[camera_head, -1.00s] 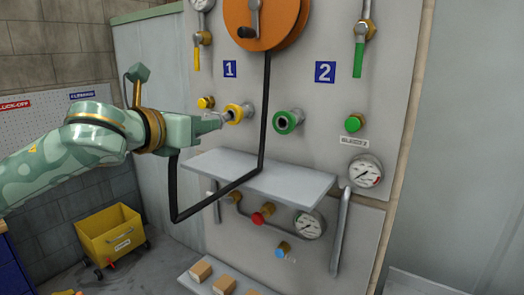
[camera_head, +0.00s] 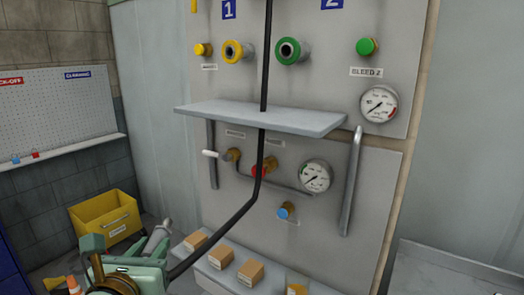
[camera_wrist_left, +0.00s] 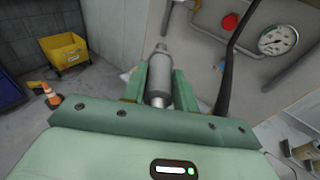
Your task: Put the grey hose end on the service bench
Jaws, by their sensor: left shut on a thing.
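My left gripper (camera_head: 128,252) is low at the bottom left of the head view, below and left of the panel shelf. It is shut on the grey hose end (camera_head: 157,238), a metal cylinder that points up and away. In the left wrist view the hose end (camera_wrist_left: 159,82) sits between the two green fingers (camera_wrist_left: 158,88). The black hose (camera_head: 240,212) runs from the gripper up past the front of the grey shelf (camera_head: 262,118). Which surface is the service bench, I cannot tell. My right gripper is not in view.
The yellow-ringed port (camera_head: 232,51) and green-ringed port (camera_head: 290,51) are free. A lower ledge (camera_head: 222,275) carries several small boxes. A yellow cart (camera_head: 104,220) and an orange cone (camera_head: 73,285) stand left. A low grey surface (camera_head: 455,275) lies at the right.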

